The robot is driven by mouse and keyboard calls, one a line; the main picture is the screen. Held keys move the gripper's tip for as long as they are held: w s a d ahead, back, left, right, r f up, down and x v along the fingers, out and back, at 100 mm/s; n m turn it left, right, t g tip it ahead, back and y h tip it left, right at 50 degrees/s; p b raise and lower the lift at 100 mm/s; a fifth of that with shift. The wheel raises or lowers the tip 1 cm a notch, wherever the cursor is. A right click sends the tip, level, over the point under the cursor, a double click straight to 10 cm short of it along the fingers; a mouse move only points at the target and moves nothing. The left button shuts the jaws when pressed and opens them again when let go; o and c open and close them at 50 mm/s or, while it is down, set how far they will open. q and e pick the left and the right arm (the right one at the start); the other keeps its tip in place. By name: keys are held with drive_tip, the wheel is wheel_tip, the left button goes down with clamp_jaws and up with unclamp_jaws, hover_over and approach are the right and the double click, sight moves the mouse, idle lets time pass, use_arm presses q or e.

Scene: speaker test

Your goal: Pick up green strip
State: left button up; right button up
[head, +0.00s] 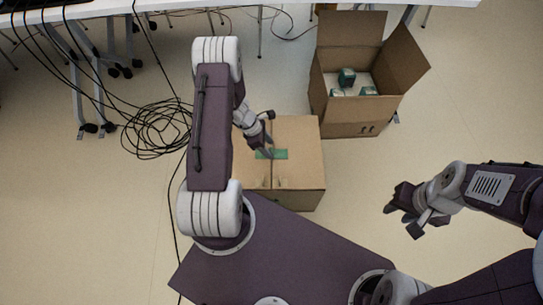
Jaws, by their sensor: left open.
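A green strip (280,154) lies on the top of a closed cardboard box (301,135) in the middle of the head view. My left gripper (266,151) is open, with its fingertips over the strip's left part and hiding some of it. I cannot tell whether the fingertips touch the strip. My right gripper (392,207) is over the floor to the right of the closed box, away from the strip. Its fingers are dark and small, and their opening is unclear.
An open cardboard box (357,116) with several small green and white items stands behind and to the right of the closed box. Tangled black cables (155,130) lie on the floor at left. White tables (160,6) run along the back. Floor at right is clear.

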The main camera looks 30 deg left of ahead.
use_arm(q)
drive_tip(key=shift+x, duration=1.05)
drive_tip(key=shift+a+r, duration=0.1)
use_arm(e)
drive_tip(key=shift+f, duration=0.55)
use_arm(q)
clamp_jaws()
drive_tip(key=shift+r, duration=0.1)
